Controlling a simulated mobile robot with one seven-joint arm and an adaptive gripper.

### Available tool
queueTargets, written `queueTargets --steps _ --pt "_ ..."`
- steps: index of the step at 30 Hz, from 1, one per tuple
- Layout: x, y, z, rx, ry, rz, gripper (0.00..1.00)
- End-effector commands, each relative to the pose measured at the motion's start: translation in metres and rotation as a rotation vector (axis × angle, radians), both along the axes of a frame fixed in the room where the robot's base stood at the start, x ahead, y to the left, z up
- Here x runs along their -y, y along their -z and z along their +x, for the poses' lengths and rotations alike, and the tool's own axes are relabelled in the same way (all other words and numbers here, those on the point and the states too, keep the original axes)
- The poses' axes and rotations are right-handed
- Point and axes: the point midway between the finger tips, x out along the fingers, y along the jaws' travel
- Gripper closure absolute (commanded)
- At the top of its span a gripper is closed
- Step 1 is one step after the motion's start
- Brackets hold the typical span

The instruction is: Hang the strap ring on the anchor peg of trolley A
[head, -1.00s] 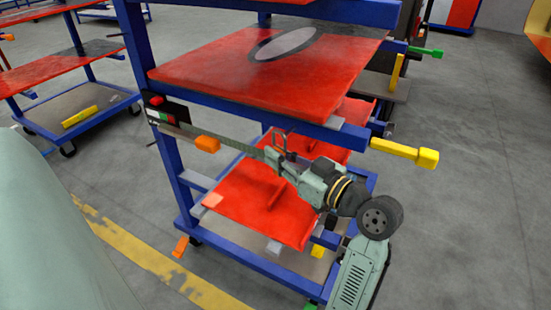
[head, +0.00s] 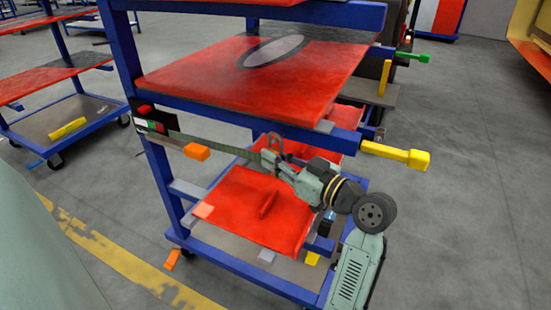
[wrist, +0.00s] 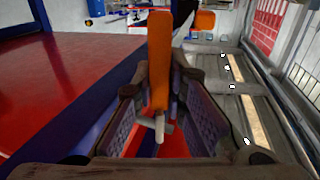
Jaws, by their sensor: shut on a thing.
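A blue-framed trolley with red shelves (head: 250,75) stands in front of me. A yellow-ended peg (head: 395,153) juts from its right side and an orange-ended one (head: 197,151) from its left front. I cannot tell which is trolley A's anchor peg. My gripper (head: 270,150) is beside the trolley, below the upper red shelf, pointing left. In the wrist view my gripper (wrist: 159,125) is shut on an orange strap-like piece (wrist: 159,65) with a pale end between the fingertips. The ring itself cannot be made out.
A blue upright (head: 122,50) stands at the trolley's left front. A second trolley (head: 80,110) is at the left, and a green-ended peg (head: 412,56) is behind. Grey floor is free at the right.

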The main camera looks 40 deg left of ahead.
Motion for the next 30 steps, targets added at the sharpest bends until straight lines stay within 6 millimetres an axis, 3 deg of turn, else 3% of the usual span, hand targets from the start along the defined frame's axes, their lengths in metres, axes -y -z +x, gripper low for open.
queueTargets --steps 10,11,21,30 --pt "0.0000 -0.0003 -0.0001 0.000 0.000 0.001 1.00" --pt "0.0000 -0.0003 -0.0001 0.000 0.000 0.001 0.86" --pt "0.0000 -0.0001 -0.0001 0.000 0.000 0.000 0.64" --pt "0.0011 0.0003 0.0001 0.000 0.001 0.000 0.64"
